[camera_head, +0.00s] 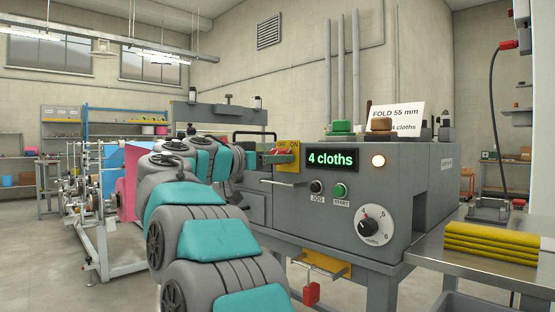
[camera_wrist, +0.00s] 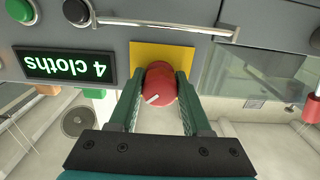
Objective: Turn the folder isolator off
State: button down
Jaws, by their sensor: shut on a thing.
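The folder isolator is a red rotary knob (camera_wrist: 161,85) on a yellow plate (camera_wrist: 143,54), beside the green-lit "4 cloths" display (camera_wrist: 70,66) in the upside-down wrist view. My gripper (camera_wrist: 160,82) has its two green fingers closed on either side of the knob. A white mark on the knob points to the lower left in that view. In the head view the yellow plate (camera_head: 293,164) carries OFF and ON labels at the left of the machine's front; my arm and gripper partly hide it and the knob there.
The grey folder cabinet (camera_head: 440,200) has JOG (camera_head: 316,187) and START (camera_head: 340,191) buttons and a cloths dial (camera_head: 376,225). A lit lamp (camera_head: 378,161) is right of the display. Yellow folded cloths (camera_head: 490,243) lie on the steel table (camera_head: 450,262). A red tag (camera_head: 311,293) hangs below the cabinet.

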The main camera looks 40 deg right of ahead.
jog(key=shift+f+b, duration=0.1)
jog(key=shift+b, duration=0.4)
jog(key=shift+d+f+n+b, duration=0.1)
jog(key=shift+n+b, duration=0.25)
jog(key=shift+n, duration=0.05)
jog(key=shift+n+b, duration=0.8)
jog(key=shift+b, duration=0.05)
jog(key=n, duration=0.2)
jog(key=shift+s+r+n+p, duration=0.1)
jog(key=shift+r+n+p, duration=0.2)
jog(key=shift+r, duration=0.05)
jog(key=n+p, duration=0.3)
jog(key=shift+s+r+n, duration=0.1)
jog(key=shift+r+n, duration=0.05)
jog(key=shift+n, duration=0.15)
jog(key=n+p, duration=0.3)
jog(key=p, duration=0.1)
jog(key=shift+r+n, duration=0.1)
jog(key=shift+n, duration=0.2)
jog(key=n+p, duration=0.1)
jog(key=n, duration=0.1)
jog(key=shift+n+p, duration=0.3)
jog(key=shift+p, duration=0.1)
jog(key=shift+f+n+p, duration=0.2)
jog(key=shift+n+p, duration=0.15)
jog(key=shift+n, duration=1.25)
